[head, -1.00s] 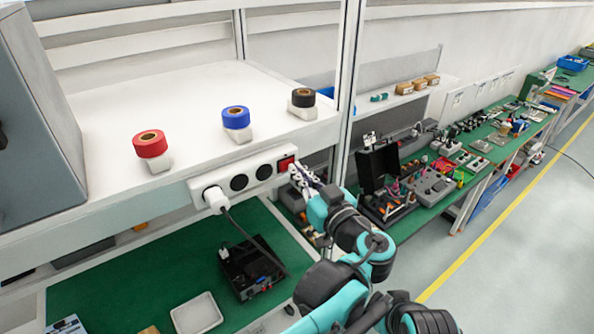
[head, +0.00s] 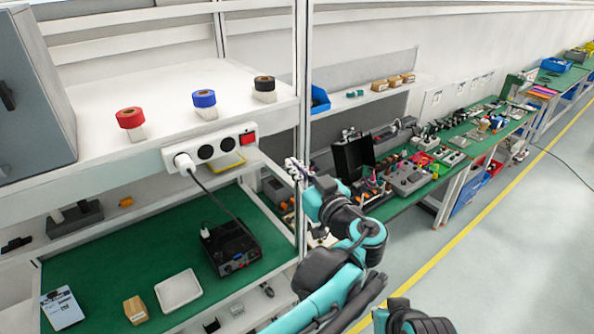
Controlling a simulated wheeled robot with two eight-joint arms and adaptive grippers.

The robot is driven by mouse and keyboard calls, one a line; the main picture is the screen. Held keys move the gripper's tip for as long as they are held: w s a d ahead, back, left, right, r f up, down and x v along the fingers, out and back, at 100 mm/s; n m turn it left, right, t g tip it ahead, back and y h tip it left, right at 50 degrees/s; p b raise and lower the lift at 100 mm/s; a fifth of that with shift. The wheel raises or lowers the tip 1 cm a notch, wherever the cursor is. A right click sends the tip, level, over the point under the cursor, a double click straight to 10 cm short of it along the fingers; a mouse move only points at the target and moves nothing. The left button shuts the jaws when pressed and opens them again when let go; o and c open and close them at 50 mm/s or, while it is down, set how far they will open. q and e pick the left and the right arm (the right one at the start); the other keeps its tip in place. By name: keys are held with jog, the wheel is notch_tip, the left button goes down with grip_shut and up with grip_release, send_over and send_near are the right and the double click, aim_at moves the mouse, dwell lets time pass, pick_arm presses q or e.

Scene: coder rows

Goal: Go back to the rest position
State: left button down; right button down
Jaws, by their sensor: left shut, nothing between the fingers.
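My left gripper (head: 297,171) is shut with nothing in its fingers. It is in the middle of the head view, in front of the shelf's upright post, to the lower right of the white power strip (head: 226,142). A gap shows in the picture between the fingertips and the strip's red switch (head: 248,140). A white plug (head: 184,161) sits in the strip's left socket, and its dark cable runs down to a black device (head: 231,246) on the green bench. My right gripper is not in view.
A white tray (head: 179,291) lies on the green bench below. A long bench (head: 418,200) with several devices runs along the right wall.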

pick_arm(q)
jog(key=s+a+f+m+g+h+b, duration=0.1)
jog(key=s+a+f+g+b, duration=0.15)
jog(key=a+f+b, duration=0.5)
jog(key=s+a+f+m+g+b, duration=0.1)
jog(key=s+a+f+g+b, duration=0.2)
jog(key=f, duration=0.7)
jog(key=s+a+f+m+g+h+b, duration=0.1)
jog(key=s+a+f+b, duration=0.15)
jog(key=a+f, duration=0.45)
jog(key=s+f+m+h+b, duration=0.1)
jog(key=s+f+b, duration=0.3)
jog(key=f, duration=0.5)
jog(key=s+f+m+g+h+b, duration=0.1)
jog(key=s+f+h+b, duration=0.2)
jog(key=f, duration=0.6)
jog(key=s+f+g+h+b, duration=0.1)
jog(key=s+f+h+b, duration=0.1)
jog(key=s+f+b, duration=0.5)
notch_tip(320, 180, down, 2)
jog(key=shift+f+m+h+b, duration=0.15)
jog(key=shift+m+h+b, duration=0.25)
jog(key=shift+b, duration=0.45)
jog(key=shift+d, duration=0.1)
